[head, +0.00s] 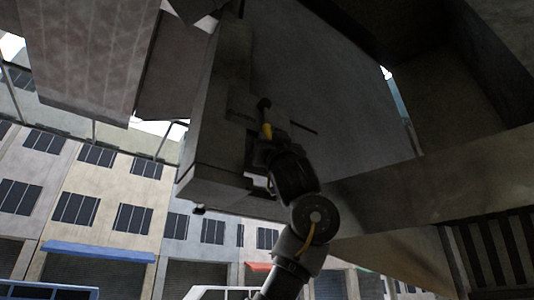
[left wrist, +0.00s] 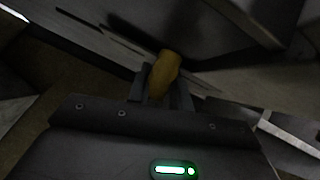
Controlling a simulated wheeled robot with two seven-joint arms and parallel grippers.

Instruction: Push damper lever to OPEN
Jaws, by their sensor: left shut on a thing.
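The damper lever has a yellow handle (head: 267,131) below a dark knob on a grey metal panel of the oven (head: 310,70). A thin dark slot (head: 304,129) runs to the right of the lever. My left gripper (head: 264,142) reaches up from below and is shut on the lever handle. In the left wrist view, the yellow handle (left wrist: 164,70) stands up between the two dark fingers (left wrist: 158,90). My right gripper is not in view.
A boxy metal edge (head: 200,130) of the oven lies left of the lever. A large beam (head: 440,170) crosses to the right, and dark structure hangs overhead. Buildings (head: 100,200) stand behind at the left. The space below and left of the panel looks open.

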